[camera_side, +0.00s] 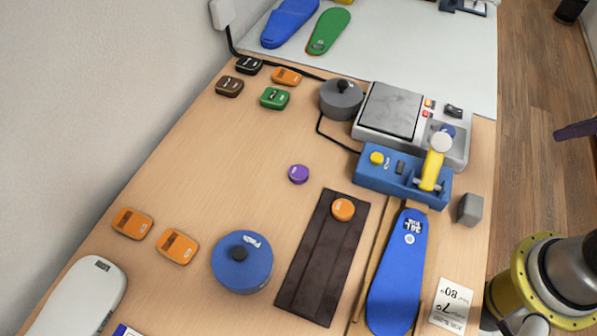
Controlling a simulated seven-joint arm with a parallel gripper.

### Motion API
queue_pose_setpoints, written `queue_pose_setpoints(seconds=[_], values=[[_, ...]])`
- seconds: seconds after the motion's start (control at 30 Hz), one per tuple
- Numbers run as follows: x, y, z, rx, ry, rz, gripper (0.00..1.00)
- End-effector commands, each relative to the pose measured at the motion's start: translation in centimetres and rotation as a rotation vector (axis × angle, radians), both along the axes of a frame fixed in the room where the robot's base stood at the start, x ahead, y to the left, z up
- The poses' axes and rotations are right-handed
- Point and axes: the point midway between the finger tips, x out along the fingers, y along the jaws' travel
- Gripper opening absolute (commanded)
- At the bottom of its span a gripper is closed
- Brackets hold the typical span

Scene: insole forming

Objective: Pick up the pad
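No object is clearly marked as the pad, and I cannot tell which one is meant. A small round orange disc (343,209) lies on the upper part of a dark brown strip (318,265). A small purple disc (298,174) lies on the table, left of and above the strip. A blue round lidded pot (242,264) with a dark knob stands left of the strip. A blue insole (397,280) with a printed label lies to its right. My gripper is not in view; only part of my arm shows at the lower right.
A blue holder (375,178) with a yellow-handled tool (433,165) stands beside a grey hot-plate device (389,111). A grey lidded pot (341,100), a grey block (470,209) and several orange, green and dark cases surround it. The table's middle left is clear.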

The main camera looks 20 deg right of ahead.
Motion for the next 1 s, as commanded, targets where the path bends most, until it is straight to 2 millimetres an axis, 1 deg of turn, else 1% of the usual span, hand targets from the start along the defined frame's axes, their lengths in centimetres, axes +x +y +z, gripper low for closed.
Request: queue_pose_setpoints(seconds=[0.03,0.33,0.37,0.6,0.73,0.77,0.8,0.87,0.97,1.0], values=[[0.0,0.0,0.0,0.000,0.000,0.000,0.29],[0.0,0.0,0.0,0.000,0.000,0.000,0.83],[0.0,0.0,0.0,0.000,0.000,0.000,0.84],[0.0,0.0,0.0,0.000,0.000,0.001,0.84],[-0.2,0.0,-0.1,-0.025,0.013,0.047,0.84],[-0.2,0.0,0.2,-0.035,0.012,0.068,0.84],[0.2,0.0,1.3,-0.056,-0.004,0.104,0.84],[1.0,0.0,3.0,-0.082,-0.014,0.150,0.84],[3.3,0.6,5.5,-0.123,-0.005,0.257,0.84],[4.3,0.9,6.4,-0.139,0.004,0.306,0.84]])
